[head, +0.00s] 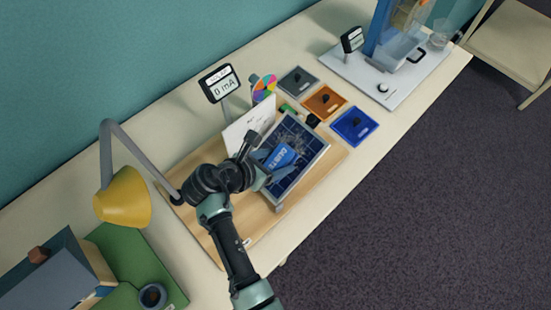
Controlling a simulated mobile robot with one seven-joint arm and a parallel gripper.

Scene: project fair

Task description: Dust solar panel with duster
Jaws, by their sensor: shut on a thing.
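The solar panel (289,129) is a dark blue gridded plate with a light frame, tilted on a wooden board. Greyish dust shows on its middle and upper part. My gripper (263,173) is at the left side of the panel, shut on the duster. The fingertips and the duster's grip are partly hidden by my wrist. I cannot tell whether the duster's underside touches the panel.
A meter (221,84) reading 0 mA and a white card (246,123) stand behind the panel. Grey, orange and blue (354,125) tiles lie to its right. A yellow lamp (123,198) stands left. The wooden board (236,215) is clear in front.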

